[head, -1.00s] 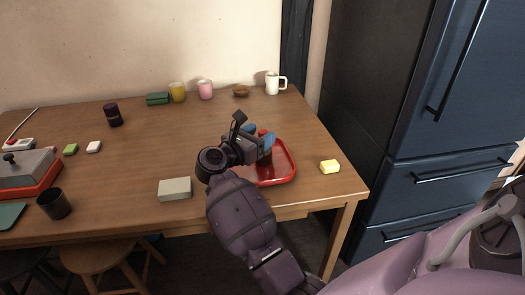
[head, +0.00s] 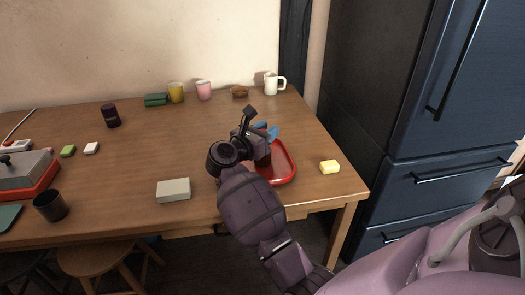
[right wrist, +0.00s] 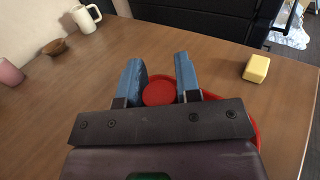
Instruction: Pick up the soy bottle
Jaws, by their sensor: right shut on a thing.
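The soy bottle shows in the right wrist view as a round red cap (right wrist: 158,92) between the two blue fingers of my right gripper (right wrist: 158,80). In the head view my right gripper (head: 268,133) is over the red tray, its blue fingertips partly showing behind the wrist. The gripper is shut on the bottle. A dark strip of the bottle's body (head: 264,160) seems to show below the gripper; the rest is hidden. I cannot tell whether its base touches the tray. My left gripper is in neither view.
The red tray (head: 289,168) lies near the table's right end. A yellow block (head: 330,167) is right of it and a pale grey box (head: 173,190) left of it. Mugs, a bowl (head: 240,92) and a white mug (head: 272,83) stand at the back. The table's middle is clear.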

